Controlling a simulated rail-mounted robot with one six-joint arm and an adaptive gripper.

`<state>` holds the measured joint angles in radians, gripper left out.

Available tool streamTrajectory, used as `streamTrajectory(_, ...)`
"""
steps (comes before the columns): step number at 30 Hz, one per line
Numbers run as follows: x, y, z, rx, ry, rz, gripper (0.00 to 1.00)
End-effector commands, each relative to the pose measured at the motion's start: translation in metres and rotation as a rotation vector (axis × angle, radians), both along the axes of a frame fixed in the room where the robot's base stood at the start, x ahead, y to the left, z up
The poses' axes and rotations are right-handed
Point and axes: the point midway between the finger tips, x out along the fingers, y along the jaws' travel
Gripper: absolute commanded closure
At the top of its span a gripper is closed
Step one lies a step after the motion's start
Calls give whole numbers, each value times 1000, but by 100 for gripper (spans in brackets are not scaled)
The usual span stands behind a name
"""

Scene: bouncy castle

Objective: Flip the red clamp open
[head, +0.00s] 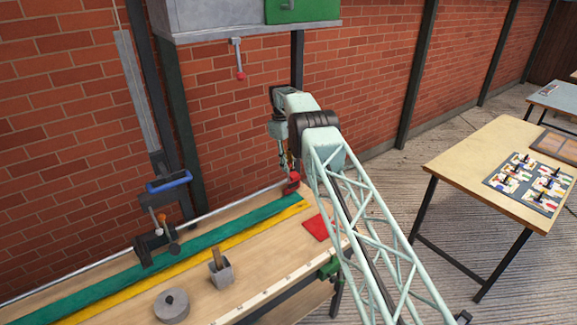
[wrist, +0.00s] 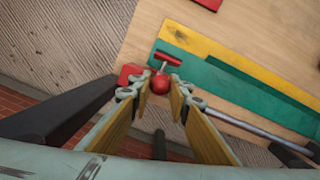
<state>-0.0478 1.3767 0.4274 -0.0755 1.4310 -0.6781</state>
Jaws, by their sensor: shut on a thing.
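The red clamp (head: 294,178) sits at the far right end of the metal rail, on the workbench's wall-side edge, in the head view. In the wrist view its red block (wrist: 130,74), small red crossbar (wrist: 171,58) and round red knob (wrist: 160,84) show. My gripper (head: 288,166) reaches down to it from above. In the wrist view my gripper (wrist: 159,88) has its two yellow-padded fingers on either side of the knob, shut on it. The finger contact is partly hidden by the finger links.
The workbench (head: 248,270) carries a green strip (head: 190,237), a yellow strip (head: 185,256), a red patch (head: 317,228), a grey block (head: 221,272) and a grey disc (head: 172,306). A brick wall stands behind. A wooden table (head: 470,155) is at right, with open floor between.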

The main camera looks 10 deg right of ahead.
Motion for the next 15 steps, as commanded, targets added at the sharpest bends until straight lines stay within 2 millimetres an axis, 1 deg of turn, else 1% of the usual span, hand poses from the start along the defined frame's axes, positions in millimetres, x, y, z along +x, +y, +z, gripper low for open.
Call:
streamTrajectory(9, -1, -2, -1, -2, 2, -1, 100)
streamTrajectory(10, -1, -2, -1, -2, 2, -1, 81)
streamTrajectory(14, -1, -2, -1, -1, 1, -1, 69)
streamTrajectory(15, 0, -1, -1, -1, 1, -1, 69)
